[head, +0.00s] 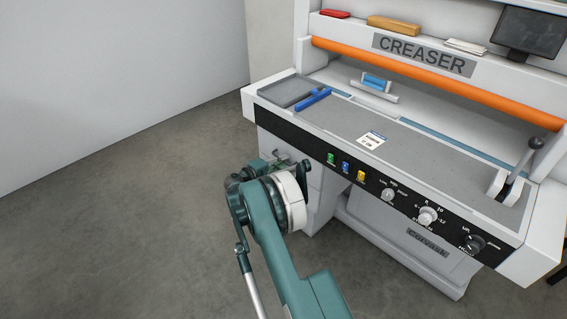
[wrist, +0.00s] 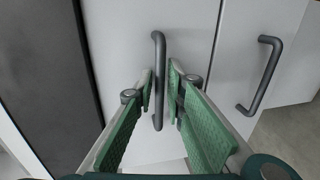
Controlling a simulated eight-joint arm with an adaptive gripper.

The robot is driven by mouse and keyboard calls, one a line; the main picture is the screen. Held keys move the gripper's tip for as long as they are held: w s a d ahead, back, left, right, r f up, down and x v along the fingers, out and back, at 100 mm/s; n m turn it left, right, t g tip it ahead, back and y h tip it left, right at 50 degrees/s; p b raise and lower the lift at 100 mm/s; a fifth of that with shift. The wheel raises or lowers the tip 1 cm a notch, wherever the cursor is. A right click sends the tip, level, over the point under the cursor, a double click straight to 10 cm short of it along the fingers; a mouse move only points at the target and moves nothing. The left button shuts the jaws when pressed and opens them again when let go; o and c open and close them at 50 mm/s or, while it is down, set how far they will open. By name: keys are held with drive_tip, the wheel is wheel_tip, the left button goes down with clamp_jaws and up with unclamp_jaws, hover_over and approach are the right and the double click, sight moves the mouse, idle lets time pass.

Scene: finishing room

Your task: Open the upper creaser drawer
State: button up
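The creaser (head: 398,160) is a white machine with a black control panel (head: 345,166). Its drawer fronts lie under the panel's left end, mostly hidden by my arm in the head view. In the wrist view, the upper drawer front (wrist: 195,40) is light grey, beside the dark panel, with a dark bar handle (wrist: 158,60). The lower drawer's similar handle (wrist: 268,72) is to the right. My gripper (wrist: 160,88) is open, its green-padded fingers on either side of the upper handle. I cannot tell whether they touch it. The upper drawer looks shut.
A grey tray (head: 287,90) and a blue tool (head: 313,98) lie on the creaser's top at left. A lever (head: 522,160) stands at its right end. Open grey floor (head: 130,215) lies to the left, with a white wall (head: 110,75) behind.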

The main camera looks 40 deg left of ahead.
drive_tip(key=shift+w, duration=0.2)
clamp_jaws()
drive_tip(key=f+v, duration=0.2)
drive_tip(key=v, duration=1)
drive_tip(key=s+f+v, duration=0.1)
drive_tip(key=f+v, duration=0.2)
drive_tip(key=v, duration=0.9)
drive_tip(key=f+v, duration=0.2)
drive_tip(key=v, duration=1)
drive_tip(key=shift+s+f, duration=0.25)
drive_tip(key=shift+s, duration=0.2)
unclamp_jaws()
